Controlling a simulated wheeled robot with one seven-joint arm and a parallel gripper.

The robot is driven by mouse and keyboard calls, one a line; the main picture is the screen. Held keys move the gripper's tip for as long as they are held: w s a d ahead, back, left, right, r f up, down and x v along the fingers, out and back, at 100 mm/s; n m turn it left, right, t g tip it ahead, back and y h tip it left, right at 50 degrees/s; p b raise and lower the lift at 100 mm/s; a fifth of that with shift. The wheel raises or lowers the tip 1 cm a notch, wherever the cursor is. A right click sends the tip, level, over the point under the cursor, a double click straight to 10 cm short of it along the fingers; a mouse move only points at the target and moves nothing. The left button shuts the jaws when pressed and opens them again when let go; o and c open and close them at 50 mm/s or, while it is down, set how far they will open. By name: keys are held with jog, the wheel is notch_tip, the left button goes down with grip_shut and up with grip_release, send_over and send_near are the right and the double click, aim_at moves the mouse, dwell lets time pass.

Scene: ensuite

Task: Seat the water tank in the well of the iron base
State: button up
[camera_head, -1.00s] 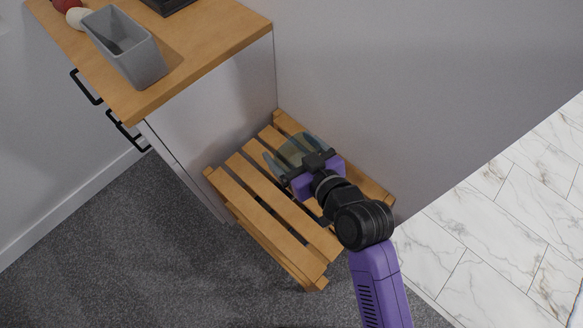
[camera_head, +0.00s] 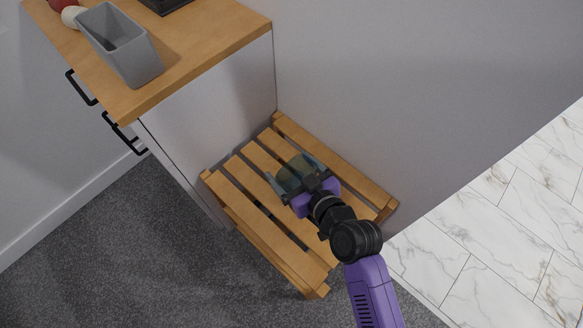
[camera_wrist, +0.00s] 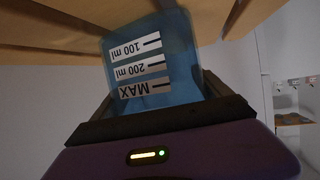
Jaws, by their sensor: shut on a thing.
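The water tank (camera_head: 291,178) is a translucent blue-grey vessel between the fingers of my gripper (camera_head: 295,172). My gripper is shut on it, over the slatted wooden rack in the head view. In the wrist view the tank (camera_wrist: 180,55) fills the middle, its 100 ml, 200 ml and MAX marks upside down. I cannot tell whether the tank touches the slats. No iron base is clearly in view; a dark item (camera_head: 166,4) on the cabinet top is cut off by the picture's top edge, and I cannot tell what it is.
The slatted rack (camera_head: 262,232) stands on dark carpet, against the wall and the white cabinet (camera_head: 215,118). The wooden cabinet top (camera_head: 205,40) carries a grey open bin (camera_head: 137,62) and red and cream round things (camera_head: 70,14). Marble flooring (camera_head: 500,245) lies clear at right.

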jog(key=shift+f, duration=0.2)
jog(key=o, duration=1.6)
jog(key=shift+r, duration=0.1)
jog(key=shift+r, duration=0.25)
jog(key=p+v, duration=0.1)
jog(key=v, duration=1.1)
jog(key=shift+f, duration=0.1)
